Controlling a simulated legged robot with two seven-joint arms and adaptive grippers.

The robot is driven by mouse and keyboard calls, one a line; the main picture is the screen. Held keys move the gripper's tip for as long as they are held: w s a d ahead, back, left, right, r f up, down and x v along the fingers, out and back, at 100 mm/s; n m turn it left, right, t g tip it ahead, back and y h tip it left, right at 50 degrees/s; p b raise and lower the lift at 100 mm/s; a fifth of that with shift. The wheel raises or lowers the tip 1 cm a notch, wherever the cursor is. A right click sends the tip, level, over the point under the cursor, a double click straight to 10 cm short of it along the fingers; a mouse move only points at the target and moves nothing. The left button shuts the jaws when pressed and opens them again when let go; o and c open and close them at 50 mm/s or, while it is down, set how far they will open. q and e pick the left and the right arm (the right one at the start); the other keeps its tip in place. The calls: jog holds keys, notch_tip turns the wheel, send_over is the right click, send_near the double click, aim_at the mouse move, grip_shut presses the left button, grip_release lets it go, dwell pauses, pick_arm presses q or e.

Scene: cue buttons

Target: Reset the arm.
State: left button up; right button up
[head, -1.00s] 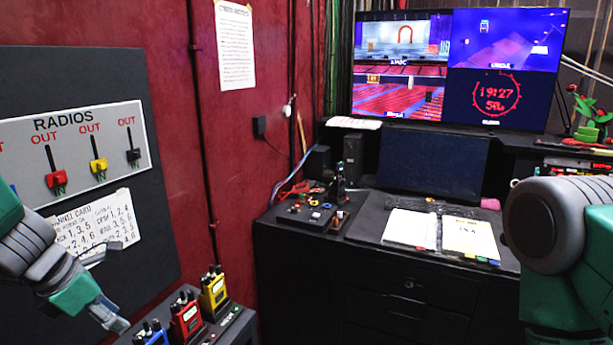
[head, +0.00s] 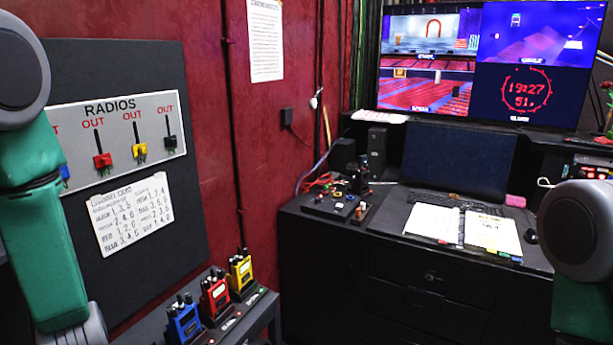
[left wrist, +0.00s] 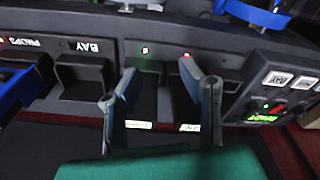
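My left arm (head: 45,215) hangs down the left edge of the head view, in front of the dark radio board, and its gripper is out of that view. In the left wrist view my left gripper (left wrist: 163,88) shows two grey-blue fingers spread apart with nothing between them. It is over a dark unit with slots and small lights. My right arm (head: 580,250) shows at the right edge of the head view, and its gripper is out of frame.
A RADIOS panel (head: 70,122) with coloured levers is on the left board, above a paper card (head: 132,217). Blue (head: 184,322), red (head: 214,299) and yellow (head: 240,274) radios stand on a low shelf. A black desk (head: 330,275) with screens stands behind.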

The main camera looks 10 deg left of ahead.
pick_arm(q)
jog(key=s+d+f+m+h, duration=0.1)
jog(key=s+d+f+m, duration=0.35)
jog(key=s+m, duration=0.35)
jog(key=s+d+f+m, duration=0.3)
jog(key=s+f+m, duration=0.3)
jog(key=s+m, duration=0.25)
notch_tip(320, 180, down, 19)
jog(key=w+d+m+b, duration=0.1)
jog(key=w+b, duration=0.1)
jog(key=b, duration=1.7)
jog(key=shift+w+d+r+m, duration=0.15)
jog(key=shift+w+m, duration=0.2)
jog(key=shift+w, duration=0.1)
